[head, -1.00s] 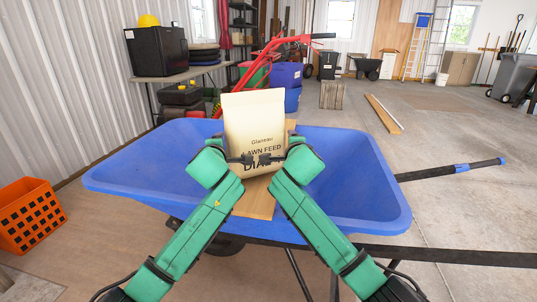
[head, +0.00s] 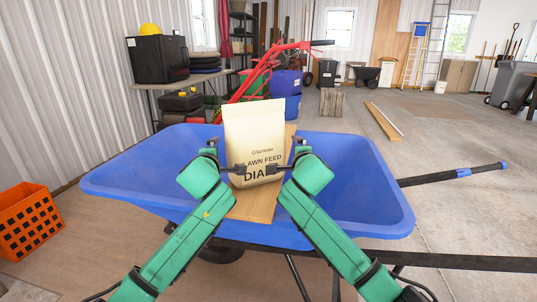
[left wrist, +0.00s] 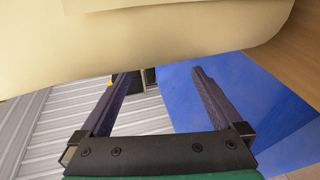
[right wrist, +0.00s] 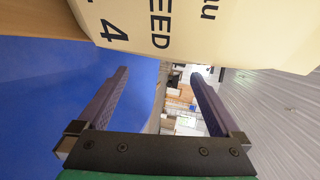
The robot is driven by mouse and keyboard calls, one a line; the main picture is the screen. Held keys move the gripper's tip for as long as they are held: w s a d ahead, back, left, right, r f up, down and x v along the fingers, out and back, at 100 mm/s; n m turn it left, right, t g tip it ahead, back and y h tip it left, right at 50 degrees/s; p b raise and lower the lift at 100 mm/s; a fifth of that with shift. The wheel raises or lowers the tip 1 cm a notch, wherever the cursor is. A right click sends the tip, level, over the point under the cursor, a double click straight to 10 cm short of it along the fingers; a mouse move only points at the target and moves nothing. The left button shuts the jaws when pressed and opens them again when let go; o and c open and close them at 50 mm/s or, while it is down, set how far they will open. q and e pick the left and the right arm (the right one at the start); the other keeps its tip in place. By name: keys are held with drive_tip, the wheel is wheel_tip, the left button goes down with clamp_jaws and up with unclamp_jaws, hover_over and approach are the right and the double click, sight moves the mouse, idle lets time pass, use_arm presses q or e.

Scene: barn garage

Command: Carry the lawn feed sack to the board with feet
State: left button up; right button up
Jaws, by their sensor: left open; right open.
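The lawn feed sack (head: 254,132) is a cream bag with dark lettering, standing upright on a wooden board (head: 254,207) in the blue wheelbarrow. I see no feet on this board. My left gripper (head: 226,160) is open at the sack's lower left side, and my right gripper (head: 286,160) is open at its lower right side. The sack also fills the top of the left wrist view (left wrist: 150,40) and the right wrist view (right wrist: 200,30), beyond the open fingers. Nothing is between either pair of fingers that I can make out as held.
The blue wheelbarrow tray (head: 350,185) surrounds the board, with its handle (head: 455,173) reaching right. An orange crate (head: 28,218) stands on the floor at left. Another plank (head: 382,121) lies on the floor farther back right. Open concrete floor spreads to the right.

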use_arm(q)
drive_tip(key=v, duration=1.2)
use_arm(e)
drive_tip(key=v, duration=1.2)
drive_tip(key=shift+d, duration=0.1)
